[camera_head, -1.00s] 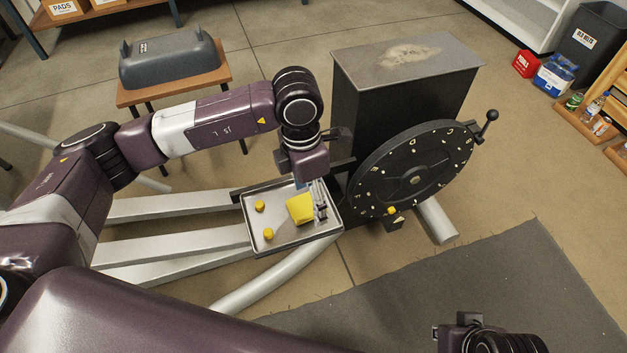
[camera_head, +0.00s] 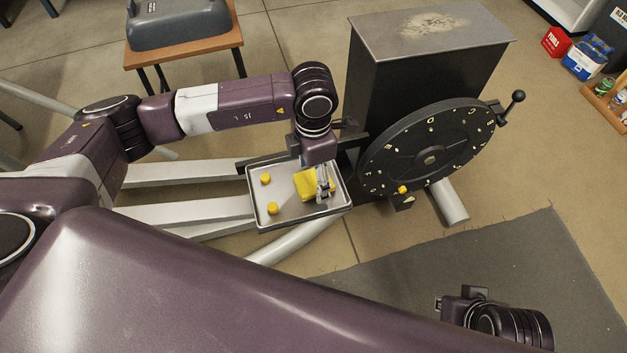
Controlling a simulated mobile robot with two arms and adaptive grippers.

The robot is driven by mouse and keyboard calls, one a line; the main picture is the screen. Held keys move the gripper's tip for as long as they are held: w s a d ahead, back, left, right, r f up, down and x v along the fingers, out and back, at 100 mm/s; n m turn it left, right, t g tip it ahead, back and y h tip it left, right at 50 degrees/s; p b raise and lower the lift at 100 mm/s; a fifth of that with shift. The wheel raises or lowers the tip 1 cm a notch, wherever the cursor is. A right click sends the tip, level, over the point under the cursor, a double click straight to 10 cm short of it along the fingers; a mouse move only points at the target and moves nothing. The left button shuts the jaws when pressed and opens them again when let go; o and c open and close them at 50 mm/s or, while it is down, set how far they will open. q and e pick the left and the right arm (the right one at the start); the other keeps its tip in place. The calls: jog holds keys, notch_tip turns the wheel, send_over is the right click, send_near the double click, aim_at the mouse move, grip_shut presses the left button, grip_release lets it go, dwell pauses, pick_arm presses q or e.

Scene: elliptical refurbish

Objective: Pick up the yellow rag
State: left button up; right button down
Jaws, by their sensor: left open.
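The yellow rag (camera_head: 306,185) lies in a shallow metal tray (camera_head: 283,217) beside the black wheel. My left gripper (camera_head: 325,192) points down into the tray at the rag's right side, its fingers close over or against the rag's right edge. It is open; whether the fingers touch the rag I cannot tell. The gripper hides part of the rag's right side. Part of my right arm's end (camera_head: 465,303) shows at the bottom right, but its fingers cannot be made out clearly.
Two small yellow knobs (camera_head: 272,208) sit in the tray's left part. A dark wheel with a crank (camera_head: 430,160) and a tall dark box (camera_head: 420,70) stand just right of the gripper. A grey mat (camera_head: 500,265) lies in front. A small wooden table (camera_head: 190,50) stands behind.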

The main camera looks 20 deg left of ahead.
aim_at(314, 178)
pick_arm(q)
jog(key=c, duration=1.1)
jog(key=shift+r, duration=0.2)
